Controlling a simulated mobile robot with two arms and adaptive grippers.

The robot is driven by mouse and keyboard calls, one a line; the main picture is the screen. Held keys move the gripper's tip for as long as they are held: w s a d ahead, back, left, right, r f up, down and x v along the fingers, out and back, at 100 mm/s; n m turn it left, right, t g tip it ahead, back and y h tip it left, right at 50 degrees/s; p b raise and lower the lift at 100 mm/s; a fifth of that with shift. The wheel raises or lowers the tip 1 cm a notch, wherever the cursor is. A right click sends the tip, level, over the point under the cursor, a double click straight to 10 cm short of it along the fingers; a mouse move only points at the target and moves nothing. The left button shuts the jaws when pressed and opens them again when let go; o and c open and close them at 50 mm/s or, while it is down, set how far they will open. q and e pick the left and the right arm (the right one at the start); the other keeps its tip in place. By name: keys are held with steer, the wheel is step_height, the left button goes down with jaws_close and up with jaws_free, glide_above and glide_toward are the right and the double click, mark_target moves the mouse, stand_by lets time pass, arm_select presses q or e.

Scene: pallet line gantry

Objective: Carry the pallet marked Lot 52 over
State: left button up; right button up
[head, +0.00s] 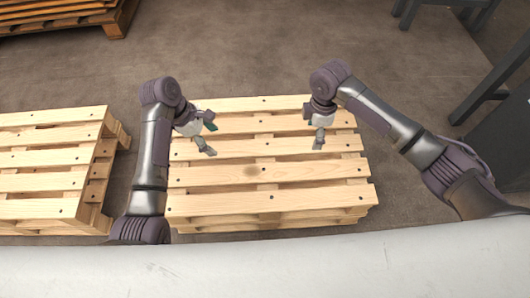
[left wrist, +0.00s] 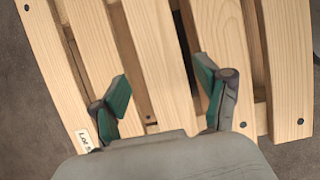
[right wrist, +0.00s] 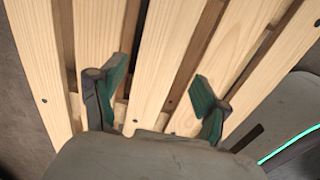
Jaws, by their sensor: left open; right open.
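A pale wooden pallet (head: 262,172) lies flat on the floor in the middle of the head view. A white label (left wrist: 84,140) on it shows in the left wrist view; it starts with "Lot 5" and the rest is cut off behind my gripper. My left gripper (head: 209,137) is over the pallet's left part, open and empty, its fingers above the slats. My right gripper (head: 318,134) is over the right part, also open and empty, fingers apart above the slats in the right wrist view (right wrist: 160,82). Whether the fingertips touch the wood cannot be told.
Another wooden pallet (head: 48,160) lies close by on the left, with a narrow gap between. Stacked darker pallets (head: 65,20) stand at the back left. Dark metal framework (head: 495,85) is at the right. The brown floor behind the middle pallet is clear.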

mark_target(223, 149)
arm_select(q)
steer(key=x, duration=0.6)
steer(key=shift+d+f, duration=0.15)
steer(key=shift+f, duration=0.25)
arm_select(e)
step_height(223, 149, down, 7)
steer(key=shift+r, duration=0.1)
arm_select(q)
steer(key=shift+c, duration=0.3)
arm_select(e)
steer(key=shift+c, duration=0.3)
arm_select(q)
jaws_close()
arm_select(e)
jaws_close()
arm_select(q)
steer(key=shift+r, duration=0.1)
arm_select(e)
steer(key=shift+r, duration=0.1)
